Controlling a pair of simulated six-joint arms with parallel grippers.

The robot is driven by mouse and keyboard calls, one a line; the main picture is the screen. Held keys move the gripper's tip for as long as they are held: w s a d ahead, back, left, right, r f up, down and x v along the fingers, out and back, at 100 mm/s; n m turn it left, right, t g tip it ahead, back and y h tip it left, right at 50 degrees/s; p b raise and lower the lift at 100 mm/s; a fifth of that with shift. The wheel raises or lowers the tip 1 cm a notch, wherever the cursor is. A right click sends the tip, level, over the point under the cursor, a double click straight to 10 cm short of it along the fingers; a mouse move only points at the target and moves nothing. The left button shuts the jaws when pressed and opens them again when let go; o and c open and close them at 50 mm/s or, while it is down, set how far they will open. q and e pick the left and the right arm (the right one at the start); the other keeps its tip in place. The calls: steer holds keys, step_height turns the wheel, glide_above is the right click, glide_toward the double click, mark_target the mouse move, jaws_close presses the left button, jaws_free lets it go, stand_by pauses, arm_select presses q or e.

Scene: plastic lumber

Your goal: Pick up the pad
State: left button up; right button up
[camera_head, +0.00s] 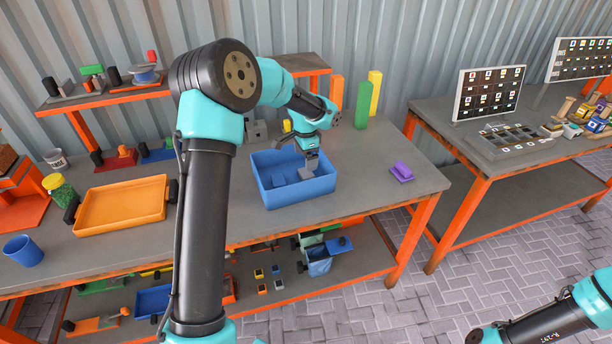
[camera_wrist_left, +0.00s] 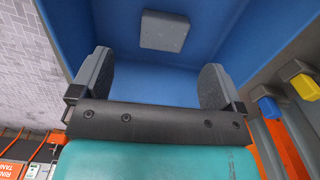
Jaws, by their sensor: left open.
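A small grey square pad (camera_wrist_left: 165,31) lies on the floor of a blue bin (camera_head: 296,196), seen in the left wrist view. In the head view the grey pad (camera_head: 306,174) shows just below my left gripper. My left gripper (camera_head: 312,160) points down into the bin. In the left wrist view its two dark fingers (camera_wrist_left: 157,72) are spread wide with nothing between them, and the pad appears beyond the fingertips. My right arm enters at the lower right of the head view, but its gripper is not visible.
The bin's walls surround my left gripper. A purple block (camera_head: 402,172) lies on the bench to the right. An orange tray (camera_head: 122,205) is to the left. Green (camera_head: 362,104) and yellow (camera_head: 375,92) upright blocks stand behind. The bench right of the bin is mostly clear.

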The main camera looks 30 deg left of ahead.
mark_target(306, 175)
arm_select(q)
steer(key=shift+f, duration=0.95)
steer(key=shift+w+a+f, duration=0.1)
steer(key=shift+w+f, duration=0.05)
steer(key=shift+f, duration=1.15)
steer(key=shift+w+f, duration=0.15)
steer(key=shift+f, duration=1.15)
steer(key=c, duration=1)
